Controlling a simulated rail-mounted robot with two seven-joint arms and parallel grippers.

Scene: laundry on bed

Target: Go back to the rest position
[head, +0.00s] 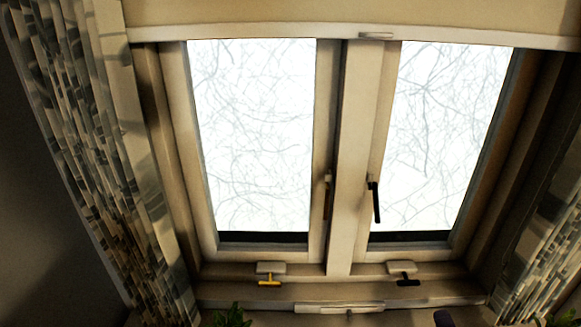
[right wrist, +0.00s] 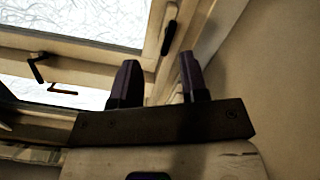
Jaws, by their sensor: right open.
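My right gripper (right wrist: 158,62) shows in the right wrist view with its two dark fingers apart. There is nothing between the fingers, and a window frame and wall lie behind them. My left gripper is in neither view. No laundry or bed is visible.
A double window (head: 345,150) with a dark handle (head: 375,202) fills the head view. Patterned curtains hang at the left (head: 85,150) and right (head: 545,255). A green plant (head: 232,316) shows at the bottom. A plain wall (right wrist: 270,80) is at the right in the wrist view.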

